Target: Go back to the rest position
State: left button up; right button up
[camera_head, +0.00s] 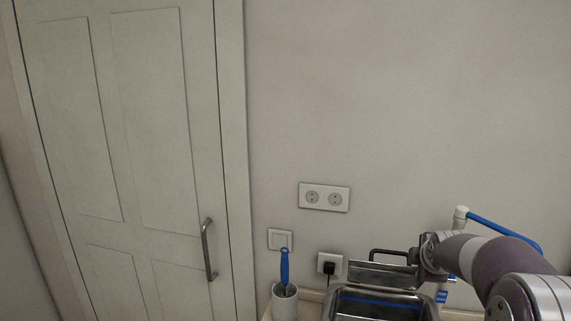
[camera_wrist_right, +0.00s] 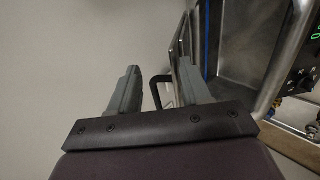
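My right arm comes in from the right in the head view. Its gripper (camera_head: 413,256) is beside the black handle (camera_head: 376,252) of a raised metal lid (camera_head: 383,275). In the right wrist view the two fingers of my right gripper (camera_wrist_right: 158,72) stand apart. The black handle (camera_wrist_right: 154,88) shows in the gap between them, and the fingers are not closed on it. The lid belongs to an open metal box (camera_head: 342,304), also at the right of the wrist view (camera_wrist_right: 246,50). My left gripper is in neither view.
A white cup (camera_head: 284,305) with a blue-handled tool (camera_head: 284,268) stands left of the box. A black plug (camera_head: 328,268) sits in a wall socket. A blue tube (camera_head: 500,226) runs behind my right arm. A door (camera_head: 150,130) is at the left. The upper wall is clear.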

pick_arm(q)
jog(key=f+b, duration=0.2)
jog(key=b, duration=0.1)
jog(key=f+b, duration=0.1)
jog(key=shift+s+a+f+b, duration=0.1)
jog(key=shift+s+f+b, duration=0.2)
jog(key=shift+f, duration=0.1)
pick_arm(e)
jog(key=s+a+f+m+g, duration=0.2)
jog(key=s+a+f+m, duration=0.2)
jog(key=s, duration=0.6)
jog(key=s+a+f+m+g+y, duration=0.1)
jog(key=s+a+f+m+g, duration=0.2)
jog(key=s+f+m, duration=0.3)
jog(key=s+a+f+m+g+y, duration=0.1)
jog(key=s+a+f+m, duration=0.3)
jog(key=s, duration=1)
notch_tip(320, 180, down, 5)
jog(key=shift+a+r+m+g, duration=0.1)
jog(key=shift+a+m+g, duration=0.3)
jog(key=shift+a+g, duration=0.55)
